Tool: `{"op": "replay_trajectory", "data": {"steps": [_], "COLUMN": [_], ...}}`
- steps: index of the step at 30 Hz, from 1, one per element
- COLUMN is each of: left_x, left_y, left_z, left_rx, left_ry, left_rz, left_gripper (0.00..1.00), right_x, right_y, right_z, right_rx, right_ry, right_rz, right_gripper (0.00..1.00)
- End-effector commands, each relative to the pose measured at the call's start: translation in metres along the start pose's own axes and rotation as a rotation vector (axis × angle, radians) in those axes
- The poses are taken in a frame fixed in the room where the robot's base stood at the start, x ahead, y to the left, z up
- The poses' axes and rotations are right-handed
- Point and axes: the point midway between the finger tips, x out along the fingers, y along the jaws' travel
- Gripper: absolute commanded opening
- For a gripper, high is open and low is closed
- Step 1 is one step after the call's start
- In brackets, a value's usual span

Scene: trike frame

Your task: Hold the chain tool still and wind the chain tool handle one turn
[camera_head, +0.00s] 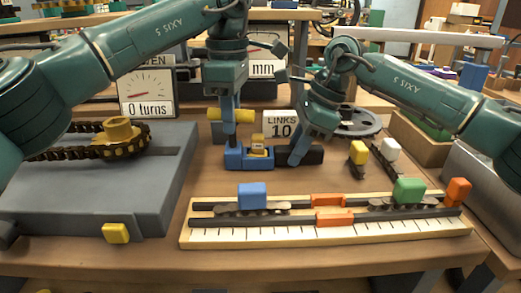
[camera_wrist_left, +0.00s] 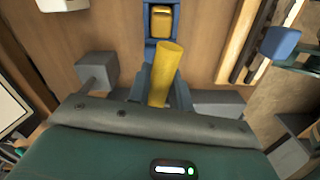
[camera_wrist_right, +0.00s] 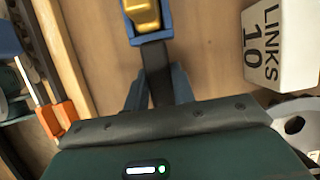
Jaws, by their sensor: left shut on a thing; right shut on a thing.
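The chain tool (camera_head: 236,158) is a small blue body with a yellow block, standing on the bench; a black bar (camera_head: 314,154) extends from its right side. My right gripper (camera_head: 298,156) is shut on this bar, which shows between its fingers in the right wrist view (camera_wrist_right: 157,75). My left gripper (camera_head: 231,125) comes down from above, shut on the handle, which also shows in the left wrist view (camera_wrist_left: 166,70). The fingers hide part of the handle and its joint to the tool.
A dial (camera_head: 147,95) reads "0 turns". A LINKS 10 block (camera_head: 281,125) stands behind the tool. In front lies a ruled rail (camera_head: 330,235) with chain pieces and coloured blocks. A grey stand (camera_head: 90,195) with chain is at left; a toothed disc (camera_head: 360,122) is behind right.

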Motion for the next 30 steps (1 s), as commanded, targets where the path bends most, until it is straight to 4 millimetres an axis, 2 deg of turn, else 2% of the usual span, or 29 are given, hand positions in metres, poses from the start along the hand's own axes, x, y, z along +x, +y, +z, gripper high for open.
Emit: {"op": "replay_trajectory", "data": {"steps": [3, 6, 15, 16, 25, 30], "left_x": [-0.0007, -0.0007, -0.0007, -0.0007, -0.0005, -0.0003], "left_y": [-0.0002, -0.0001, 0.0001, 0.0001, 0.0001, 0.0001], "left_z": [0.0007, 0.0005, 0.0004, 0.0004, 0.0002, 0.0001], "left_rx": [0.176, 0.28, 0.332, 0.331, 0.329, 0.329], "left_ry": [-0.002, -0.001, 0.0, 0.0, 0.0, 0.0], "left_rz": [0.0, 0.001, 0.001, 0.002, 0.001, 0.001], "left_gripper": [0.0, 0.0, 0.0, 0.22, 0.46, 0.46], "right_x": [-0.0008, -0.0007, -0.0006, -0.0006, -0.0012, -0.0014], "right_y": [0.0002, 0.0002, 0.0004, 0.0004, 0.0001, 0.0], "right_z": [0.001, 0.001, 0.0009, 0.0009, 0.0011, 0.0012], "right_rx": [-0.003, -0.003, -0.003, -0.003, -0.002, -0.002], "right_ry": [-0.001, -0.001, -0.001, -0.001, -0.002, -0.003], "right_rz": [-0.001, 0.0, 0.0, 0.0, -0.001, -0.002], "right_gripper": [0.0, 0.0, 0.0, 0.0, 0.0, 0.0]}}
